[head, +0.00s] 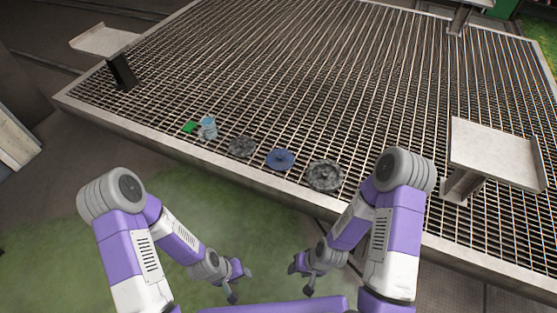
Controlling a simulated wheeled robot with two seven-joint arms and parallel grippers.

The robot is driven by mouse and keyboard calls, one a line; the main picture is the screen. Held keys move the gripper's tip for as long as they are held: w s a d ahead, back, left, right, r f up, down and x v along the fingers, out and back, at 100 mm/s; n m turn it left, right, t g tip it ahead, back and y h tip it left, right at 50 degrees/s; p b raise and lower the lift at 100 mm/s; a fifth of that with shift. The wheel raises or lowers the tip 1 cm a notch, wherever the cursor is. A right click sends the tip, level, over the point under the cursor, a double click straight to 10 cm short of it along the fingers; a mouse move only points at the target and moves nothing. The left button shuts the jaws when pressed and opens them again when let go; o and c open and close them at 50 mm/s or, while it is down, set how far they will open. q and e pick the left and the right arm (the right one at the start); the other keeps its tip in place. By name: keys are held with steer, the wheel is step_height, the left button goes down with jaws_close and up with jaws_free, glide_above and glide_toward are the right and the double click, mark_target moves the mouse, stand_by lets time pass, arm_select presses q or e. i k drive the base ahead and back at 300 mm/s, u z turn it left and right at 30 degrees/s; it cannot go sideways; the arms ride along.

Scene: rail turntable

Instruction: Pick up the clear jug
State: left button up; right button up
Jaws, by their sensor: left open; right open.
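The clear jug (208,128) looks like a small, pale blue see-through vessel standing on the grating near its front edge, left of centre. Its handle is too small to make out. My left gripper (241,283) is open and empty, in front of the platform and below and to the right of the jug. My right gripper (300,279) is open and empty, farther right and also in front of the platform. Both are well apart from the jug.
A green item (189,127) lies just left of the jug. To its right are a grey disc (242,147), a blue disc (280,159) and a dark grey disc (324,175). A raised plate (492,152) stands at right. The grating behind is clear.

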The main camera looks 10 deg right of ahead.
mark_target(209, 128)
steer(key=u, duration=1.4)
steer(key=i, duration=1.15)
